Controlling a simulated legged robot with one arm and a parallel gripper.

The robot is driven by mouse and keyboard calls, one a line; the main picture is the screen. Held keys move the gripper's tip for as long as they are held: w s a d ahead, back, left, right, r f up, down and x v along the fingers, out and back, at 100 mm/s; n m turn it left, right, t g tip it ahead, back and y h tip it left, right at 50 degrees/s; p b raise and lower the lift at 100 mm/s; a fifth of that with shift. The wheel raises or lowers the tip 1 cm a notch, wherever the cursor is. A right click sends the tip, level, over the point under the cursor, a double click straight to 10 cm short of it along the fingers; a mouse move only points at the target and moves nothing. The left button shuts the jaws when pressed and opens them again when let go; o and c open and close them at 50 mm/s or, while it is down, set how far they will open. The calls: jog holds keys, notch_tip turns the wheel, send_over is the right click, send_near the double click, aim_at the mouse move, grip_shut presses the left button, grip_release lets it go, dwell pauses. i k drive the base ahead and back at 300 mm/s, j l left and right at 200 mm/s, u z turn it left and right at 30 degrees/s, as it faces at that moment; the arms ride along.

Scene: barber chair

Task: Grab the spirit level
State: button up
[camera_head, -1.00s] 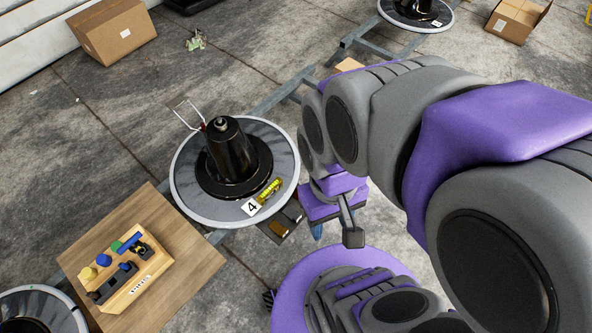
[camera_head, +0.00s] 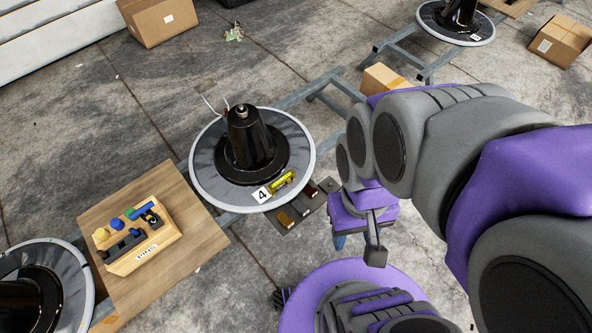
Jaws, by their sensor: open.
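The spirit level (camera_head: 283,182) is a small yellow piece. It lies on the grey rim of the round base (camera_head: 208,186), next to a white tag with the number 4 (camera_head: 262,194). My gripper (camera_head: 358,245) is to the right of the base and lower in the picture, apart from the level. It is open, with a grey finger and a blue part showing below the purple wrist. Nothing shows between its fingers, though they are partly hidden by my arm.
A black post (camera_head: 248,140) stands on the base. A wooden board (camera_head: 190,225) at the left carries a tool box (camera_head: 148,250). Dark pedals (camera_head: 300,208) stick out beside the base. Cardboard boxes (camera_head: 158,18) stand on the concrete floor, another (camera_head: 384,80) behind my arm.

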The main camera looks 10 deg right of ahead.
aim_at(287, 176)
jog(key=k+l+u, duration=0.25)
jog(key=k+l, duration=0.25)
jog(key=k+l+u, duration=0.25)
jog(key=k, duration=0.3)
jog(key=l, duration=0.1)
